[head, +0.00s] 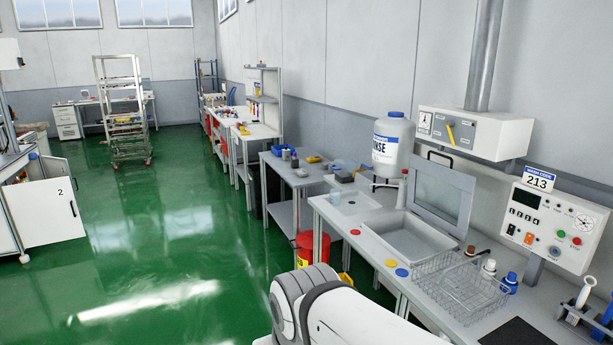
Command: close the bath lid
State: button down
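The bath (385,234) is a pale rectangular basin set into the grey bench on the right. Its lid (442,190), a grey frame with a clear panel, stands raised along the far side, near the wall. A dark handle shows at the lid's upper edge. The bath's opening is uncovered and its inside is visible. My gripper is not in view; only a white link of my arm shows at the bottom middle, in front of the bench.
A wire basket (462,287) stands right of the bath, with capped bottles (508,283) beside it. A large rinse container (391,150) stands behind left. A control panel (545,228) is at right. A red bin (312,248) is left of the bench. Green floor is open at left.

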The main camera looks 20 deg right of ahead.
aim_at(465, 182)
jog(key=z, duration=0.55)
jog(key=i, duration=1.3)
jog(key=z, duration=1.4)
jog(key=i, duration=0.85)
jog(key=z, duration=0.25)
jog(key=k, duration=0.9)
jog(key=z, duration=0.15)
jog(key=i, duration=0.9)
jog(key=u, duration=0.05)
